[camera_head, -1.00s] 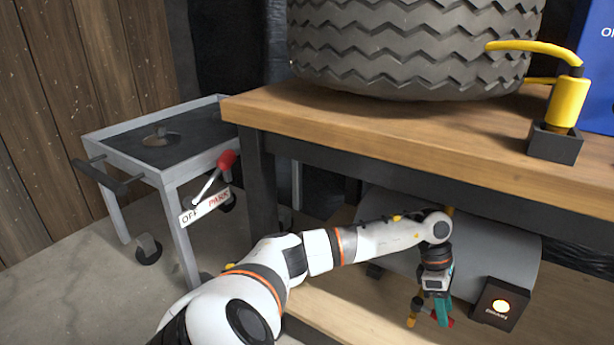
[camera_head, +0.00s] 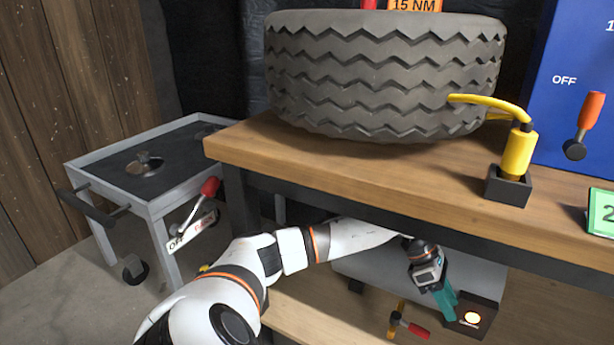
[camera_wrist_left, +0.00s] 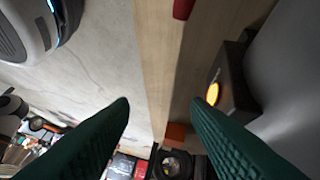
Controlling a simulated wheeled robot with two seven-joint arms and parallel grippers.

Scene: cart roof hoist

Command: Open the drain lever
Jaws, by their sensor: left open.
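The drain lever (camera_head: 416,330) has a red handle and a yellow fitting (camera_head: 397,318) under the grey tank (camera_head: 380,275) below the bench. The handle points right and slightly down in the head view. My left gripper (camera_head: 450,305) has teal fingers and is to the upper right of the handle, apart from it, near the black box with a lit orange button (camera_head: 472,318). In the left wrist view the fingers (camera_wrist_left: 160,102) are spread with nothing between them. A red tip at the top edge there (camera_wrist_left: 183,8) looks like the handle's end. My right gripper does not show.
The wooden bench (camera_head: 300,160) bears a large tyre (camera_head: 385,75) and a yellow plug in a black socket (camera_head: 517,155). A grey cart (camera_head: 130,165) with a red-tipped park lever (camera_head: 208,188) stands left. A lower wooden shelf (camera_head: 310,318) lies under the tank.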

